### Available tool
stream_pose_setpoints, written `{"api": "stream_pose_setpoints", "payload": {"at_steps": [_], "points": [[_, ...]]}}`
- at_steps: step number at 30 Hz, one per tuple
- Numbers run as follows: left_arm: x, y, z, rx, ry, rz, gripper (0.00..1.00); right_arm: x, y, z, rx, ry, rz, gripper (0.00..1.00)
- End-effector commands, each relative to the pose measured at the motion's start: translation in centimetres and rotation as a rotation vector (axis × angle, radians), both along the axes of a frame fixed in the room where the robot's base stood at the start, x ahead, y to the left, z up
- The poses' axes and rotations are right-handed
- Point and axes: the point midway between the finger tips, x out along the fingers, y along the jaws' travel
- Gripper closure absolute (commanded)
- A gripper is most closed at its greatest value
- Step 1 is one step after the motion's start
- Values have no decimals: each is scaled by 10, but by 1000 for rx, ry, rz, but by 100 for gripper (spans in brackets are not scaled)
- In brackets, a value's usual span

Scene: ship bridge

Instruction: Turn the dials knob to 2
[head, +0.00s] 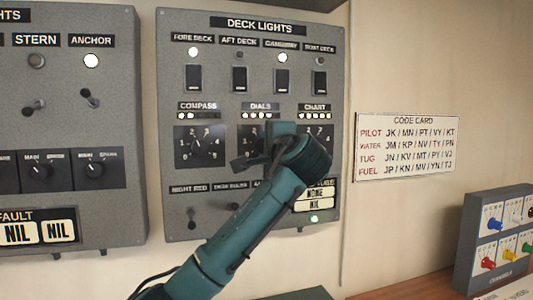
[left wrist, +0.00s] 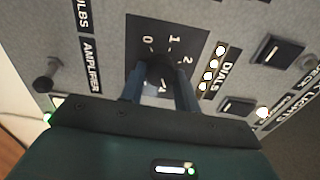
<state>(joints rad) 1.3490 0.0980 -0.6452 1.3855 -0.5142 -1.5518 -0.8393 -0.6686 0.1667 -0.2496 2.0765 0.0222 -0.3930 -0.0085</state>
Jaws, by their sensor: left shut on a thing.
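The dials knob (left wrist: 160,70) is a dark round knob on a black scale plate (left wrist: 140,55) marked 0, 1, 2. My left gripper (left wrist: 160,92) is shut on it, one finger on each side. The knob's pointer is too dark and covered to read. In the head view my left gripper (head: 262,152) covers the knob, below the DIALS label (head: 260,106) on the DECK LIGHTS panel (head: 225,160). Several small lamps (left wrist: 210,70) beside the DIALS label are lit. My right gripper is in neither view.
The compass knob (head: 198,147) is just left of my gripper and the chart knob's plate (head: 322,132) just right, partly hidden. Switches (head: 240,79) sit above and small toggles below. A code card (head: 407,147) hangs to the right; a channels box (head: 495,240) stands at lower right.

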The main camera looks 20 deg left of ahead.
Motion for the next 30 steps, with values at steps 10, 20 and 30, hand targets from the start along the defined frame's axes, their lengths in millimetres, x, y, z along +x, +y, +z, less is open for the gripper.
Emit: {"api": "stream_pose_setpoints", "payload": {"at_steps": [10, 20, 30], "points": [[0, -1, -2, -277, -183, 0, 91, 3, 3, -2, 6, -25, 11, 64], [0, 0, -2, -536, -356, 1, 91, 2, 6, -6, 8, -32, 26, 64], [0, 0, -1, -804, -537, 1, 91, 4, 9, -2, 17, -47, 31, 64]]}}
